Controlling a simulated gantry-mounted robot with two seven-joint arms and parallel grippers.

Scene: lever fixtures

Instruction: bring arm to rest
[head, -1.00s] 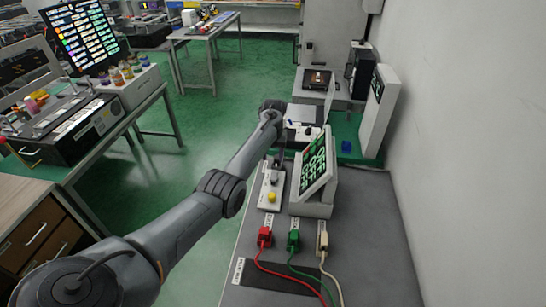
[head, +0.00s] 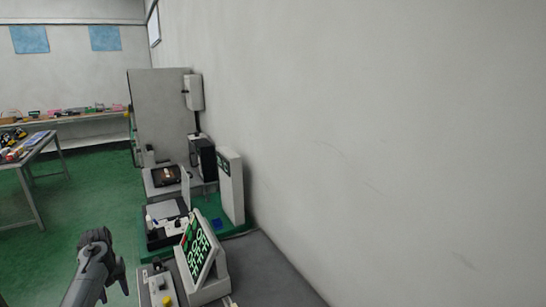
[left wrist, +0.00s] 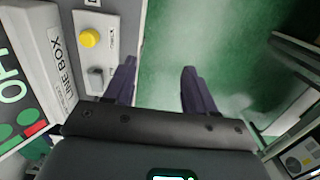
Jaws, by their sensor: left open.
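My left arm rises from the bottom edge of the head view, with its wrist (head: 95,250) left of the bench. In the left wrist view my left gripper (left wrist: 159,70) is open, with two dark fingers apart and nothing between them. It is over the edge of the bench, with green floor beyond the fingertips. A light switch box (left wrist: 112,15) with a yellow button (left wrist: 90,38) lies just left of the fingers; it also shows in the head view (head: 158,284). My right gripper is not in view.
The line box (head: 212,284) with its tilted screen (head: 199,248) stands right of the switch box. Farther back are a white upright panel (head: 231,190) and a tray (head: 166,177). A wall (head: 400,150) closes the right side. Green floor (head: 85,195) is open at left.

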